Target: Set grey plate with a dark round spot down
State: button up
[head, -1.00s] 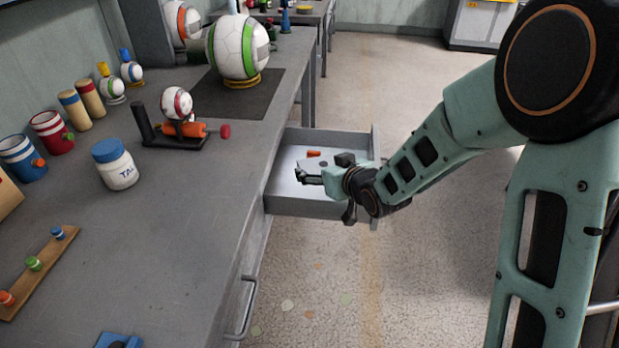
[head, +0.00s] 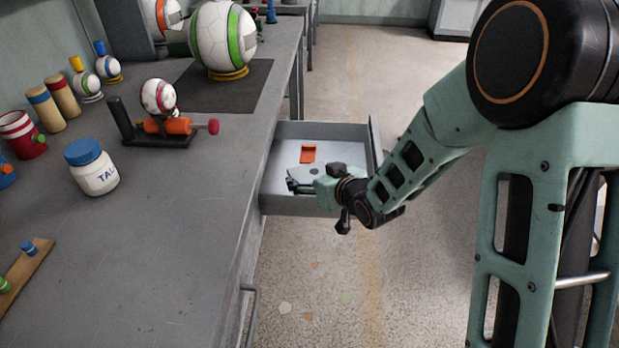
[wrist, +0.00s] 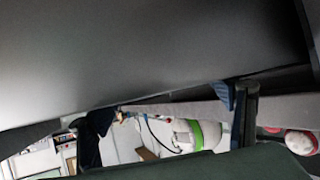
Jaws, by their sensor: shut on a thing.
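The grey plate (head: 302,172) with a dark round spot is in the head view, over the open drawer (head: 280,202). My gripper (head: 298,186) is at the plate's near side, shut on it. My gripper's wrist covers part of the plate's right side. In the wrist view, a broad grey surface (wrist: 130,60), seemingly the plate, fills the upper part, with the dark fingers (wrist: 170,125) at its lower edge. I cannot tell whether the plate touches the drawer floor.
An orange piece (head: 308,153) lies in the drawer behind the plate. The drawer walls enclose my gripper. The workbench (head: 170,240) is to the left, with a white jar (head: 95,172) and a ball on a black stand (head: 158,97).

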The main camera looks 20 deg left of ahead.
dwell(0.3)
jog(key=shift+f+b, duration=0.4)
jog(key=shift+s+f, duration=0.1)
jog(key=shift+f, duration=0.2)
